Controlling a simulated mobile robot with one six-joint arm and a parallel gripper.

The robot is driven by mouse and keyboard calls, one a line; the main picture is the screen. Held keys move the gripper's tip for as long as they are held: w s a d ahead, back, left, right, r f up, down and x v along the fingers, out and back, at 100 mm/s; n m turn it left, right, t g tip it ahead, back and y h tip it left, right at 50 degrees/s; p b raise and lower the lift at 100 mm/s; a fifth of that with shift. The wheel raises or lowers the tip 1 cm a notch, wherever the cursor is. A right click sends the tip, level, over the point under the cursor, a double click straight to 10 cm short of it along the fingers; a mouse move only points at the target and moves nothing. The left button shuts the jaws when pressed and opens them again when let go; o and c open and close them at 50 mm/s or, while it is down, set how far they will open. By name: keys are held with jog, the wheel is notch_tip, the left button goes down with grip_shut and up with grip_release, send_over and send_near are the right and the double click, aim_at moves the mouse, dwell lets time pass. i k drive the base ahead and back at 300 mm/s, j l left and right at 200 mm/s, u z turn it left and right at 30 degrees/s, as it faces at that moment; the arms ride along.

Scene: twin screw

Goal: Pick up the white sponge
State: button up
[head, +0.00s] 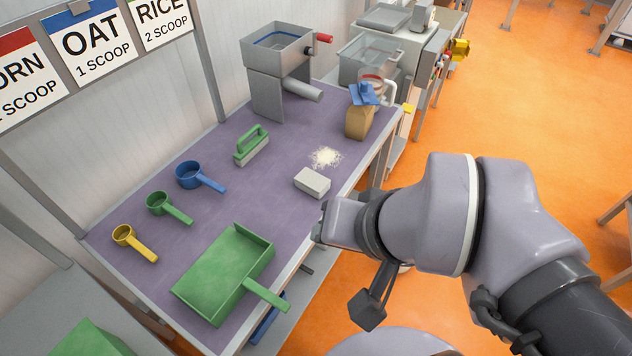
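The white sponge (312,182) is a small off-white block lying flat on the purple table top (225,135), near its right edge. My gripper (318,224) is just in front of and below the sponge in the picture, by the table edge. A gap shows between the gripper and the sponge. The gripper's fingers are mostly hidden behind my own wrist, so their opening cannot be made out.
A pile of pale powder (326,157) lies just behind the sponge. A brown bag with a blue clip (359,122), a green brush (251,148), a green dustpan (226,273), and blue (190,174), green (158,203) and yellow (124,235) scoops stand around. A grey hopper machine (268,85) is at the back.

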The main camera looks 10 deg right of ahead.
aim_at(315, 184)
jog(key=i+l+u, duration=0.2)
jog(key=i+l, duration=0.25)
jog(key=i+l+u, duration=0.15)
jog(key=i+l, duration=0.25)
jog(key=l, duration=0.2)
